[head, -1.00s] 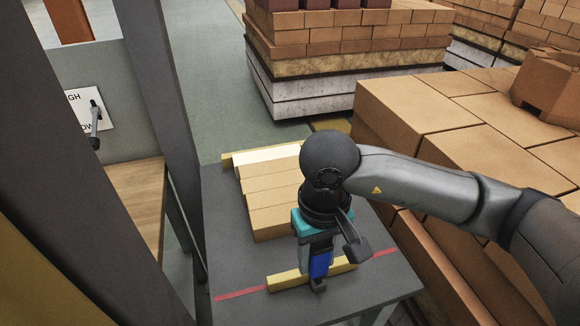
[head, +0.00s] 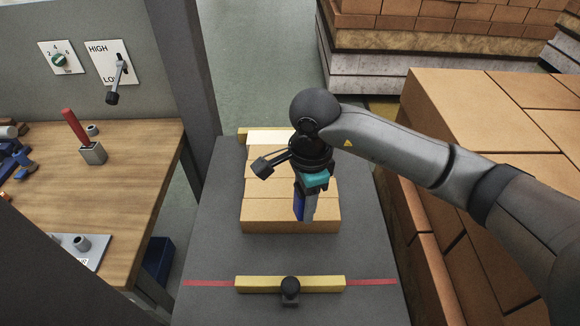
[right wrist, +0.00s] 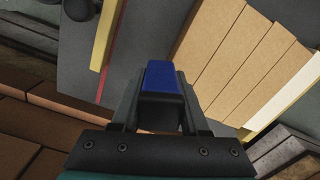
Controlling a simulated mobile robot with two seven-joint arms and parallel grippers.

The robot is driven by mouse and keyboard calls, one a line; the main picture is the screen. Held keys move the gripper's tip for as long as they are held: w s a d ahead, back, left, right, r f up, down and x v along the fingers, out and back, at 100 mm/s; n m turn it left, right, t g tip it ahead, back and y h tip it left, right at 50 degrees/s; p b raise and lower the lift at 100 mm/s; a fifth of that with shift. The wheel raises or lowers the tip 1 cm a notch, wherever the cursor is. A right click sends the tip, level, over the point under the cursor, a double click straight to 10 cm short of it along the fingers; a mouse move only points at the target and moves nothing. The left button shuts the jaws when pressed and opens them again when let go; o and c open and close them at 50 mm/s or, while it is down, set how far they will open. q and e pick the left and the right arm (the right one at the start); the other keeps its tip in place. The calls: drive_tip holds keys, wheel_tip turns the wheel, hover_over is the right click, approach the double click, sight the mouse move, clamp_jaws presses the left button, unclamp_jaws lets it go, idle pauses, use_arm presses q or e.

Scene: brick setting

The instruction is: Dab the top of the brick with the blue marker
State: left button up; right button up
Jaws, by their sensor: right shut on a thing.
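My right gripper (head: 306,200) is shut on the blue marker (head: 298,206) and holds it pointing down over the front part of the pale bricks (head: 265,212). In the right wrist view the blue marker (right wrist: 160,78) sits between the two fingers (right wrist: 160,115). The bricks lie side by side in a block on the grey table (head: 215,245); they also show in the right wrist view (right wrist: 240,65). I cannot tell whether the marker's lower end touches a brick. My left gripper is not in view.
A yellow bar (head: 325,284) with a black holder (head: 290,290) lies across a red line in front of the bricks. A wooden workbench (head: 130,190) is at left, behind a grey post (head: 185,70). Large brick stacks (head: 490,110) stand at right.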

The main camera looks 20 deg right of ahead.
sight(296, 186)
drive_tip(key=m, duration=0.1)
drive_tip(key=w+m+p, duration=0.1)
drive_tip(key=m, duration=0.2)
drive_tip(key=shift+w+a+r+m, duration=0.15)
drive_tip(key=shift+w+r+m, duration=0.15)
drive_tip(key=shift+r, duration=0.1)
drive_tip(key=m, duration=0.2)
drive_tip(key=w+m+p, duration=0.1)
drive_tip(key=m, duration=0.1)
drive_tip(key=w+m+p, duration=0.1)
drive_tip(key=m, duration=0.1)
drive_tip(key=shift+a+r, duration=0.15)
drive_tip(key=shift+r, duration=0.05)
drive_tip(key=f+m, duration=0.2)
drive_tip(key=m, duration=0.1)
drive_tip(key=w+f+m+b, duration=0.1)
drive_tip(key=m, duration=0.3)
drive_tip(key=w+f+m+b, duration=0.1)
drive_tip(key=f+m, duration=0.1)
drive_tip(key=m, duration=0.2)
drive_tip(key=shift+w+a+f, duration=0.2)
drive_tip(key=shift+f, duration=0.15)
drive_tip(key=shift+f+b, duration=0.3)
drive_tip(key=shift+f, duration=0.2)
drive_tip(key=shift+s+f, duration=0.1)
drive_tip(key=shift+f, duration=0.05)
idle(0.7)
